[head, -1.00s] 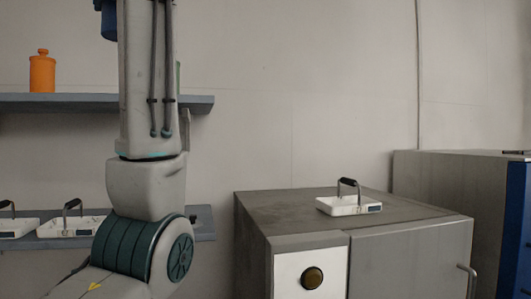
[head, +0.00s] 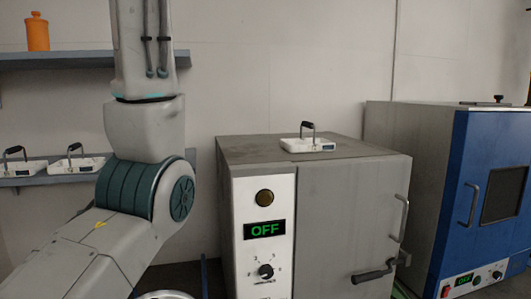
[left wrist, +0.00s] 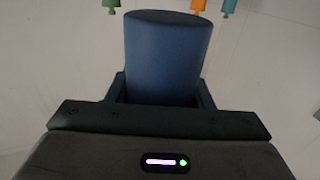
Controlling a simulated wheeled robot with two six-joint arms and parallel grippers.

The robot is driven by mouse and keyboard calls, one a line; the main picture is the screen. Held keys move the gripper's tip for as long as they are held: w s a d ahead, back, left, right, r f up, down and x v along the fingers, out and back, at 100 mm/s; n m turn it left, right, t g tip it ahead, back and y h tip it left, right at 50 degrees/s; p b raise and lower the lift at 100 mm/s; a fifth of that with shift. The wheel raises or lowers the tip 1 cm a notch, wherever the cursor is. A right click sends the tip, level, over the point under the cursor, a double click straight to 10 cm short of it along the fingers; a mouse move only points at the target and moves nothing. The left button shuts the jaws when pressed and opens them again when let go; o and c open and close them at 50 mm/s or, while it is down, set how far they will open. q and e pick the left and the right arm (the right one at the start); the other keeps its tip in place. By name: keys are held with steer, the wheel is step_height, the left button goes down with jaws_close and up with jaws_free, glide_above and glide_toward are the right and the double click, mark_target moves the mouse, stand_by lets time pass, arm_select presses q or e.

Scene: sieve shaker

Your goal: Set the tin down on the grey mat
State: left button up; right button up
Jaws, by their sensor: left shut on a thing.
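A blue cylinder, which looks like the tin (left wrist: 165,55), fills the middle of the left wrist view. My left gripper (left wrist: 161,93) is shut on it, with one dark finger on each side. The head view shows my left arm rising on the left, but its gripper and the tin are above the frame there. I cannot see the grey mat in either view. My right gripper is not in view.
A grey oven (head: 350,215) with an OFF display stands at centre; a white tray-like item (head: 308,145) with a black handle is on its top. A blue oven (head: 460,180) stands at right. An orange jar (head: 37,35) and two similar white items (head: 75,165) sit on shelves at left.

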arm_select(q)
steer(key=shift+w+d+f, duration=0.1)
steer(key=shift+w+f, duration=0.15)
steer(key=shift+w, duration=0.05)
steer(key=w+d+f+m+t+h, duration=0.1)
steer(key=w+f+h, duration=0.1)
steer(key=w+f, duration=0.6)
steer(key=w+f+m+t+h, duration=0.1)
steer(key=w+f, duration=0.3)
steer(key=f, duration=0.9)
steer(key=w+d+f+m+t+h, duration=0.1)
steer(key=w+f+m+h, duration=0.1)
steer(key=w+f, duration=0.6)
step_height(320, 180, down, 22)
steer(key=s+d+m+h+b, duration=0.1)
steer(key=s+m+h+b, duration=0.1)
steer(key=s+h, duration=0.1)
steer(key=s+f+h, duration=0.1)
steer(key=s+f, duration=1.2)
steer(key=f, duration=0.3)
steer(key=s+f+m+h, duration=0.1)
steer(key=s+f, duration=1.3)
steer(key=f, duration=0.1)
steer(key=shift+d+f+t+h+b, duration=0.15)
steer(key=shift+f+t+h+b, duration=0.15)
steer(key=shift+f+h+b, duration=0.1)
